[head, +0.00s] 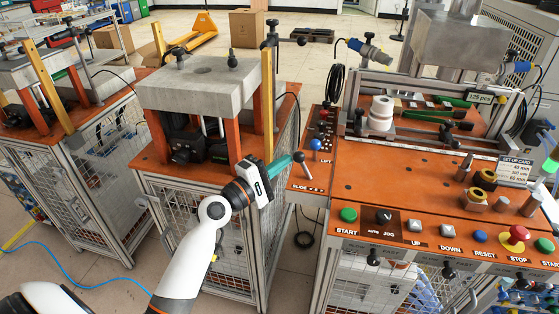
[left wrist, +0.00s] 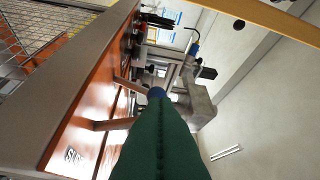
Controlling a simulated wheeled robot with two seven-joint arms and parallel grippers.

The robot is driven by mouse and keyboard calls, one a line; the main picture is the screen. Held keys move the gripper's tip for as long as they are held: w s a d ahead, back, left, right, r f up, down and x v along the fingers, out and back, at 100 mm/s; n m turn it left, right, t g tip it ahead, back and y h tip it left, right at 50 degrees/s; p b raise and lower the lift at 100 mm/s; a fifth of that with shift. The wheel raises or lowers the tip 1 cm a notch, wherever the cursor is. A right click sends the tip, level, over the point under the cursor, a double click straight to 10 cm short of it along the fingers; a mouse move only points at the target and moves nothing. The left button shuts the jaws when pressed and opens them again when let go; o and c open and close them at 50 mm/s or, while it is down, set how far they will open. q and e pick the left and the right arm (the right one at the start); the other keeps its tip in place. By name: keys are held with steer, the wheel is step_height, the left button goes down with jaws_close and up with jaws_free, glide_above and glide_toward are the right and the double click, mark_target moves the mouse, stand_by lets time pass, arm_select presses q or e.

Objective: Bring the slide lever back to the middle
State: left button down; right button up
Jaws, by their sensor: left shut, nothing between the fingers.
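The slide lever, with a black ball knob (head: 299,157), stands above the SLIDE label at the left end of the orange control panel. A lever with a blue knob (head: 315,144) stands just behind it by the LIFT label; a blue knob (left wrist: 155,92) also shows in the left wrist view, just beyond my fingertips. My left gripper (head: 288,161) has its green fingers shut and empty, with the tips at the left side of the black knob. I cannot tell whether they touch it. The black knob is not distinguishable in the left wrist view. My right gripper is out of view.
A press with a grey block (head: 195,84) on orange posts stands left of the panel. START, JOG, UP and DOWN buttons and a red stop button (head: 515,236) line the panel front. Brass fittings (head: 475,200) stand at right. A gap separates press and panel.

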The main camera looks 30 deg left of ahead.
arm_select(q)
steer(key=shift+w+d+r+m+g+p, duration=0.15)
steer(key=shift+d+r+m+g+p, duration=0.45)
steer(key=shift+p, duration=1.15)
steer(key=shift+w+d+r+m+g+p, duration=0.1)
steer(key=shift+d+r+m+g+p, duration=0.45)
steer(key=shift+p, duration=1.15)
steer(key=shift+w+d+m+t+p, duration=0.15)
steer(key=shift+d+m+t+p, duration=0.1)
steer(key=shift+p, duration=0.45)
steer(key=shift+r, duration=0.1)
